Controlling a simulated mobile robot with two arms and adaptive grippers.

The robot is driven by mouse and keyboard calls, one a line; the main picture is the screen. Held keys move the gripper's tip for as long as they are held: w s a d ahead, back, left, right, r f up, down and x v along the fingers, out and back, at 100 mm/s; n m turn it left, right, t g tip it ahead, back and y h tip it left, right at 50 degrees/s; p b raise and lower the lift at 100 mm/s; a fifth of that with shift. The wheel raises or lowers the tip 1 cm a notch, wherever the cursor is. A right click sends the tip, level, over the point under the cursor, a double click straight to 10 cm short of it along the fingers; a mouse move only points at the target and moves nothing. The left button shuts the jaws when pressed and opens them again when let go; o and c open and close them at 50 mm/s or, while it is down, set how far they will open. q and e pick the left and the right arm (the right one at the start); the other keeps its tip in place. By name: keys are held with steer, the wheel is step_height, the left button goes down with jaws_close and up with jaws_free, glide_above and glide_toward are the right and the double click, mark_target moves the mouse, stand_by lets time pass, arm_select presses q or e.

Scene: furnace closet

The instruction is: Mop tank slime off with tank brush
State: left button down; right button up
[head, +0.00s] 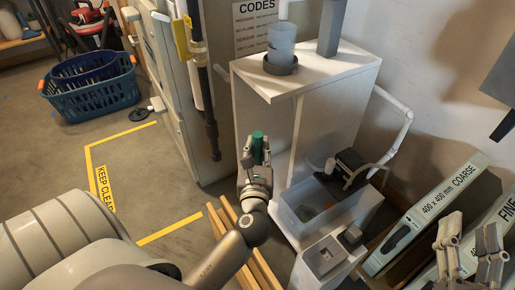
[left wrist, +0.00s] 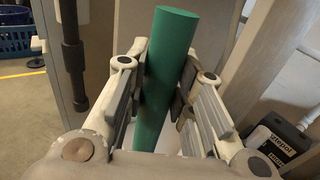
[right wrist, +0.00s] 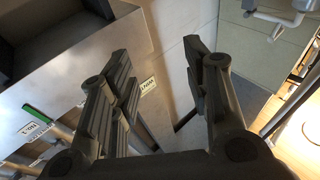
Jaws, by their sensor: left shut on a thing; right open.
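My left gripper (head: 254,165) is shut on a green cylinder, the tank brush handle (head: 257,147). The handle (left wrist: 169,75) stands up between the two fingers in the left wrist view; no bristles can be made out. The tank (head: 293,208) is an open, clear, bluish box to the right of my left gripper, on a white stand. Greenish patches, perhaps slime (head: 308,212), and a small orange thing show inside it. My right gripper (head: 470,245) is open and empty at the lower right; its spread fingers also show in the right wrist view (right wrist: 165,75).
A black device with a hose (head: 350,168) sits at the tank's back edge. Boxed filters (head: 425,215) lean at the right. Wooden strips (head: 262,268) lie below my left arm. Floor at left is open, with a blue basket (head: 92,95).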

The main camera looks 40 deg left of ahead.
steer(key=s+d+f+g+h+p, duration=0.1)
steer(key=s+f+g, duration=0.1)
steer(key=f+g, duration=0.2)
steer(key=s+d+f+g+h+p, duration=0.1)
steer(key=f+g, duration=0.4)
steer(key=f, duration=0.5)
steer(key=shift+s+d+f+h+p, duration=0.4)
steer(key=shift+s+d+p, duration=0.1)
steer(key=shift+d+p, duration=0.15)
stand_by(0.4)
